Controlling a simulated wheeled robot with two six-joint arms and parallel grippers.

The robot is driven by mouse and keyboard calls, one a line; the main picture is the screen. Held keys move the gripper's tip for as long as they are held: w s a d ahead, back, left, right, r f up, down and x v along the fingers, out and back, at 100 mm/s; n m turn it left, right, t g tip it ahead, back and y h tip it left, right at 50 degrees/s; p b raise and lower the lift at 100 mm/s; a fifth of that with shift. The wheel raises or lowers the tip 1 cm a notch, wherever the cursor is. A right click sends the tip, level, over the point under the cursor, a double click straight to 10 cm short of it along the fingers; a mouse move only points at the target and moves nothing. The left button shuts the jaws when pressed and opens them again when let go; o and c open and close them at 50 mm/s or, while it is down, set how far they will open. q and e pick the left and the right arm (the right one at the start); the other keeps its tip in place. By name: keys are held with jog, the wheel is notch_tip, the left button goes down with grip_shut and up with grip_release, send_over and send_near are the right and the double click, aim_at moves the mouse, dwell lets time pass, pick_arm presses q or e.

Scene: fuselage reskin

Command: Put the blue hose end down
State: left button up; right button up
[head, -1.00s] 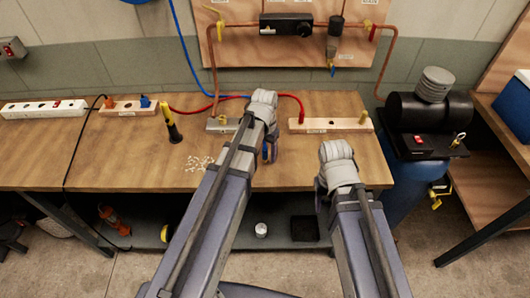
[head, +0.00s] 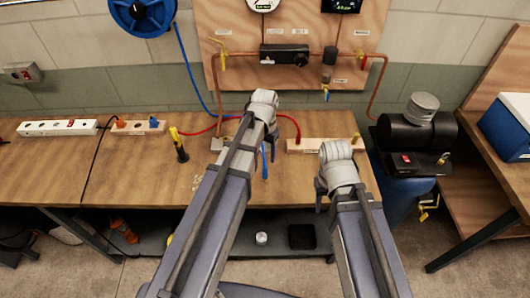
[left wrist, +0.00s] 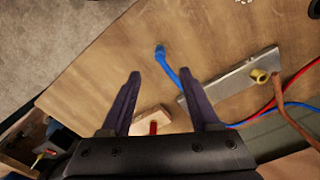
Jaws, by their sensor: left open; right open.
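The blue hose (left wrist: 172,66) lies across the wooden bench in the left wrist view. Its end (left wrist: 160,50) rests on or just above the bench top, beyond my left fingertips. My left gripper (left wrist: 162,76) is open, with nothing between its fingers; the hose passes behind its right finger. In the head view the hose (head: 190,75) comes down from the wall reel and goes behind my left arm, and a short blue length (head: 264,162) shows just right of that arm. My right gripper (head: 321,190) is at the bench's front edge, mostly hidden by its wrist.
A metal bracket with a brass fitting (left wrist: 225,86) and a red hose (left wrist: 264,112) lie close to my left gripper. A wooden block (head: 318,145) is at the back right. A yellow-and-black tool (head: 179,146) stands to the left.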

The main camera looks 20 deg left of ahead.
pick_arm(q)
jog(key=s+d+m+y, duration=0.1)
jog(key=s+d, duration=0.9)
jog(key=s, duration=0.4)
jog(key=shift+s+d, duration=0.15)
jog(key=shift+d, duration=0.1)
jog(key=shift+r, duration=0.1)
notch_tip(320, 180, down, 4)
jog(key=b, duration=0.4)
